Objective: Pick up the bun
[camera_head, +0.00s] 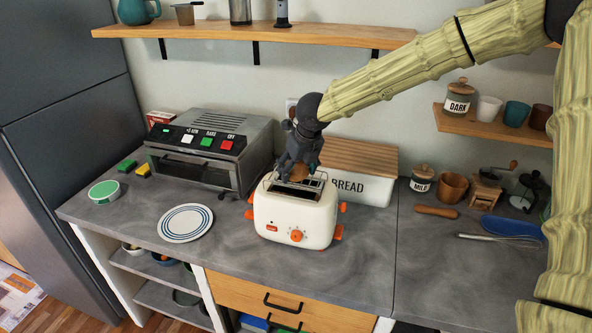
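My gripper (299,166) points down right over the white toaster (290,218) with orange knobs and levers. A small brown patch, possibly the bun (299,173), shows at the fingertips, just above or in the toaster's top slots. The fingers hide most of it. I cannot tell whether the fingers are closed on it or only around it. No other bun is clearly visible.
A white bread box (352,188) with a wooden lid stands close behind the toaster. A toaster oven (211,152) and a striped plate (185,223) are to the left. A shelf (240,33) hangs above. A whisk (500,238) and rolling pin (437,212) lie right.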

